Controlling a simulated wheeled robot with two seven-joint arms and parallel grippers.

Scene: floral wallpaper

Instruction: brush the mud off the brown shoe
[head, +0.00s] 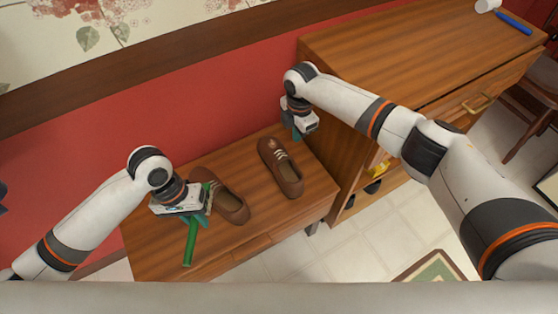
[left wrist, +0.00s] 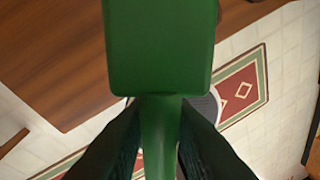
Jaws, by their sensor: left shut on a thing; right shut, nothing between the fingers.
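My left gripper (head: 206,218) is shut on a green brush (head: 190,245), its handle slanting down toward the bench's front. In the left wrist view the brush (left wrist: 160,48) shows its flat green back, and its bristles are hidden. One brown shoe (head: 233,207) lies just right of the left gripper; the brush head is beside or over it, and I cannot tell if they touch. A second brown shoe (head: 283,172) with pale laces lies further right, with a small lighter reddish spot near its heel. Mud is not clear on either. My right gripper (head: 297,133) is shut and empty, beyond the second shoe.
The shoes are on a low wooden bench (head: 262,238) against a red wall. A taller wooden cabinet (head: 400,45) stands at the right, with a blue-handled tool (head: 513,22) on top and an open lower compartment. A patterned rug (head: 432,270) lies on the tiled floor.

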